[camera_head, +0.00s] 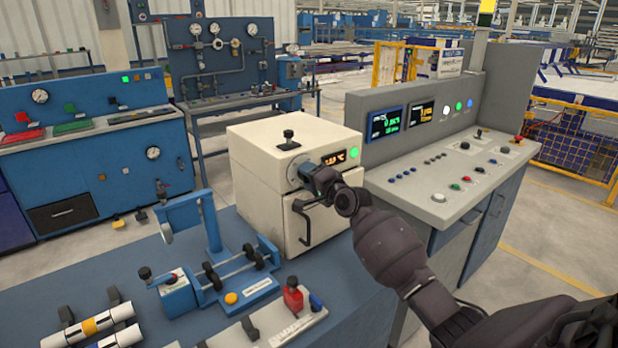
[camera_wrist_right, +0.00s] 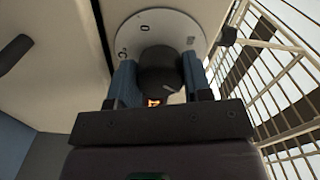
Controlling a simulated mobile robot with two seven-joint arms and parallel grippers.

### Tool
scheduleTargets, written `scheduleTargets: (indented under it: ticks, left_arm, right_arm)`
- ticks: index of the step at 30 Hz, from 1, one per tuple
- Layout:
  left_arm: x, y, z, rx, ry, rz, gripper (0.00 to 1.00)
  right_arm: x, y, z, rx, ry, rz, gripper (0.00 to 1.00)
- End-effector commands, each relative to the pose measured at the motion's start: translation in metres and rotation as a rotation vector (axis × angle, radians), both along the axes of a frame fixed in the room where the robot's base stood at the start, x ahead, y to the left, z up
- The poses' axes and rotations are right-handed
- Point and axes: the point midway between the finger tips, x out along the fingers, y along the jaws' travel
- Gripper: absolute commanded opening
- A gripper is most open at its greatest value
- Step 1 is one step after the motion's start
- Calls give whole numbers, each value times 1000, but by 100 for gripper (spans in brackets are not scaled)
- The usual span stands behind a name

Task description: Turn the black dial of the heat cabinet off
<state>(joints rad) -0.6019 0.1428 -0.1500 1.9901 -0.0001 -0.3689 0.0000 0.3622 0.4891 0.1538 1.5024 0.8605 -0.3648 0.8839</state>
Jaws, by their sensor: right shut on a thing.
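The heat cabinet (camera_head: 262,175) is a cream box on the blue bench, with an orange display (camera_head: 334,158) and a lit green light (camera_head: 354,153) on its front. My right gripper (camera_head: 312,178) is at the upper front of the cabinet and hides most of the dial in the head view. In the right wrist view the black dial (camera_wrist_right: 160,72) sits on a round pale plate (camera_wrist_right: 160,30) with marks. The two blue fingers of my right gripper (camera_wrist_right: 158,84) are on either side of the dial, shut on it. My left gripper is not in view.
The cabinet's door handle (camera_head: 303,220) is below my right gripper. A grey control console (camera_head: 450,180) stands close on the right. A blue fixture with rollers (camera_head: 225,275) and white pipes (camera_head: 90,327) are on the bench in front.

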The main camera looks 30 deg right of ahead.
Motion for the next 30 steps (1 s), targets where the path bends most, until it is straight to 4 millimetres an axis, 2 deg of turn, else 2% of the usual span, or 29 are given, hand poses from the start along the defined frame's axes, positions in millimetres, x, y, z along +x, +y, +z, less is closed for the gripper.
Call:
scheduleTargets:
  ticks: [14,30]
  left_arm:
    - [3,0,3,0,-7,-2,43]
    - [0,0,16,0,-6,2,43]
  right_arm:
    - [0,0,-2,-455,-32,2,22]
    - [0,-1,-1,-965,-72,2,22]
